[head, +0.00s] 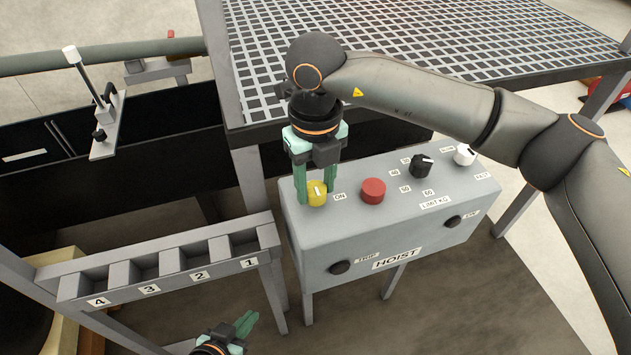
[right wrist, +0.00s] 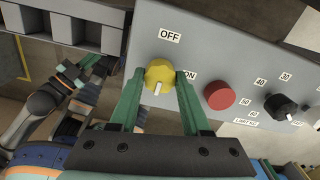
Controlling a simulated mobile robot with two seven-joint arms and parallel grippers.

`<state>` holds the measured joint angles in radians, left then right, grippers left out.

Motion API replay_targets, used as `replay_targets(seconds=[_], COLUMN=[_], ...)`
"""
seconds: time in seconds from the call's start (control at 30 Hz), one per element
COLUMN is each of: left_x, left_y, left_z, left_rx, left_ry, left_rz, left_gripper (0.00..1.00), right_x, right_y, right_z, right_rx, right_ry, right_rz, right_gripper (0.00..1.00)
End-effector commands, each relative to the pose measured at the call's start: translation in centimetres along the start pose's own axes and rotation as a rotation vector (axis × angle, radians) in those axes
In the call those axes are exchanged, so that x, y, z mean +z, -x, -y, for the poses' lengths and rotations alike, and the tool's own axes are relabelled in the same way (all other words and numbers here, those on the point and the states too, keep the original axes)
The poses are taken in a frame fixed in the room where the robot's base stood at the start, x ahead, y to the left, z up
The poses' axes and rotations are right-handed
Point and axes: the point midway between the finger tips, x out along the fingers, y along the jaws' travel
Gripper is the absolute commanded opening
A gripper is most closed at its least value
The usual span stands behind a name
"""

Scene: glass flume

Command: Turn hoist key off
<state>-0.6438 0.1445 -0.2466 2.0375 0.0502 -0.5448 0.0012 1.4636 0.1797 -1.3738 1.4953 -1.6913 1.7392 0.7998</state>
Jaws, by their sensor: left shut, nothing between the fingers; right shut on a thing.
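The hoist key is a yellow round knob (head: 317,196) with a white bar, on top of the grey HOIST box (head: 400,235). In the right wrist view the knob (right wrist: 160,73) sits below the OFF label (right wrist: 169,36) and left of the ON label (right wrist: 190,76). The white bar's visible end lies at the knob's lower edge; I cannot tell which label it marks. My right gripper (head: 315,188) comes down from above, its green fingers shut on the knob's two sides. My left gripper (head: 246,324) is shut and empty, low in the head view.
A red button (head: 373,190), a black dial (head: 421,166) and a white switch (head: 465,154) share the box top. A rack with numbered slots (head: 165,260) stands left. A grating platform (head: 400,50) lies behind the box.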

Motion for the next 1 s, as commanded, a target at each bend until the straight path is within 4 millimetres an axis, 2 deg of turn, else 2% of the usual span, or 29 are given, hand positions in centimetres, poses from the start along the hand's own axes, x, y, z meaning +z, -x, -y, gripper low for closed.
replay_targets(seconds=[0.03,0.07,0.3,0.57,0.67,0.77,1.0], left_x=[0.0,0.0,-0.1,0.0,0.0,-0.1,-0.3], left_y=[0.0,0.0,-0.1,-0.1,0.0,0.0,0.2], left_z=[0.0,0.0,0.0,0.0,0.0,0.0,0.0], left_rx=[0.0,0.0,-0.001,0.0,0.0,0.0,0.0], left_ry=[-0.001,-0.001,-0.001,-0.001,-0.001,-0.001,-0.001], left_rz=[0.0,-0.001,-0.001,0.0,0.0,0.001,0.002], left_gripper=[0.0,0.0,0.0,0.0,0.0,0.0,0.0], right_x=[0.0,0.0,0.0,0.0,0.0,0.1,0.1], right_y=[-0.1,-0.1,0.0,0.0,0.6,2.1,7.3], right_z=[0.0,0.0,0.0,0.0,0.0,0.0,0.0], right_rx=[0.0,0.0,0.0,0.0,0.0,0.0,-0.001], right_ry=[-0.002,-0.002,-0.001,0.0,0.0,0.0,-0.001], right_rz=[-0.003,-0.002,-0.001,0.0,0.001,0.004,0.004], right_gripper=[0.0,0.48,0.75,0.77,0.77,0.77,0.77])
